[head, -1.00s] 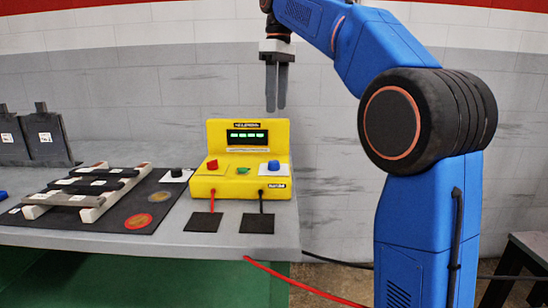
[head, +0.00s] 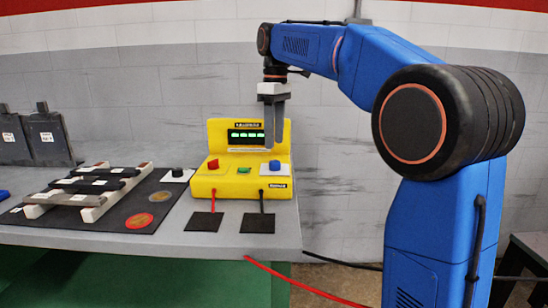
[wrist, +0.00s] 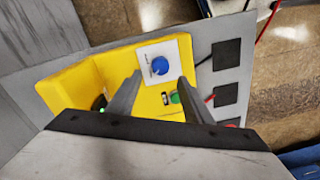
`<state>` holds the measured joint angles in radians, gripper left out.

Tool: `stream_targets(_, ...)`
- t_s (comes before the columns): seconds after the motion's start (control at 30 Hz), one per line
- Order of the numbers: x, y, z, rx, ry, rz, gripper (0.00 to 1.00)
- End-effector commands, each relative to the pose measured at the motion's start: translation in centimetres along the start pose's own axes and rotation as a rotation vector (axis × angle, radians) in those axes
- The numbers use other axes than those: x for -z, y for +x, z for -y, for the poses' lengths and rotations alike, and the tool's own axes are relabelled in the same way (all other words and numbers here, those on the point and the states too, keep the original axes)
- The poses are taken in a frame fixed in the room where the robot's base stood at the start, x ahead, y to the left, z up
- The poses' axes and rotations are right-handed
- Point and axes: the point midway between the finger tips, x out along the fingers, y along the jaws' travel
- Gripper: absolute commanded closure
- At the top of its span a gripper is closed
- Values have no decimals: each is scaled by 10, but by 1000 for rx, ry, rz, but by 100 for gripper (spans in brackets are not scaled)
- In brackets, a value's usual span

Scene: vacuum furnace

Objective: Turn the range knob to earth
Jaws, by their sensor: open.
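The yellow meter (head: 209,186) stands on the bench near its right end, with a lit green display (head: 246,136). A blue knob (head: 274,167) sits on a white plate on its right side; which marking it points at is too small to read. My gripper (head: 275,146) points down above this knob, fingers apart and empty. In the wrist view the blue knob (wrist: 160,66) shows between and just beyond the open fingertips (wrist: 159,80). The gripper does not visibly touch the knob.
A red switch (head: 212,165) and a green button (head: 243,170) are on the meter. Red and black leads run to dark pads (head: 203,222) in front. A black knob (head: 177,173) on a white plate and a rack of dark bars (head: 95,186) lie to the left.

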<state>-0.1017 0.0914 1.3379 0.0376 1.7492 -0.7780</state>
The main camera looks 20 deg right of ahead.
Motion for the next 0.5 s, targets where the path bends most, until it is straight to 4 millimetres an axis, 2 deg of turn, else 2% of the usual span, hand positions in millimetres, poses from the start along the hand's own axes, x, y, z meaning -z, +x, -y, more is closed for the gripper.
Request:
stream_targets(0.23,-1,41,1,1,0,1,54)
stream_targets(0.5,0,63,0,1,0,1,54)
